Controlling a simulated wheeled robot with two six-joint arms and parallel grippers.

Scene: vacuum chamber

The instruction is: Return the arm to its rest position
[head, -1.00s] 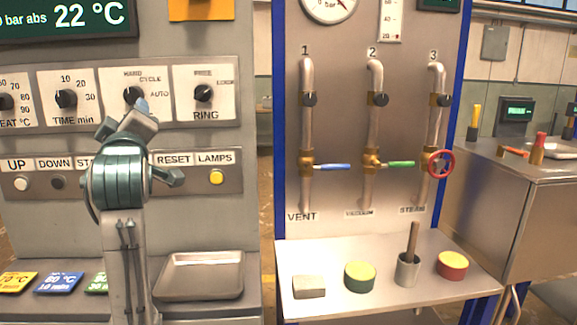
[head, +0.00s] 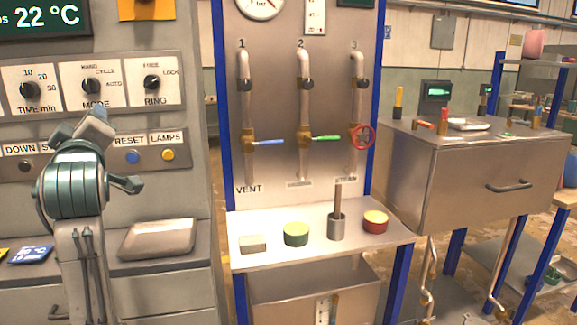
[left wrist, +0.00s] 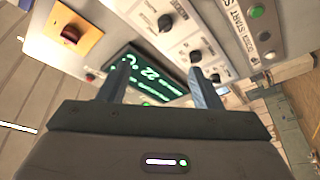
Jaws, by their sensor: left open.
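My left arm rises from the bottom left of the head view, in front of the control panel. Its gripper (head: 95,127) points toward the panel near the MODE knob (head: 95,88); its fingers are mostly hidden behind the wrist. In the left wrist view the two fingers of my left gripper (left wrist: 160,85) stand wide apart with nothing between them. Beyond them are the green-lit display (left wrist: 150,75) and the panel knobs, with a gap in between. My right gripper is in neither view.
A metal tray (head: 158,239) lies on the ledge by my arm. A small table (head: 270,258) holds a grey block, round tins and a cup with a stick. Pipes with a blue lever (head: 268,143), green lever (head: 327,138) and red wheel (head: 363,137) stand behind. A steel cabinet (head: 480,185) is at right.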

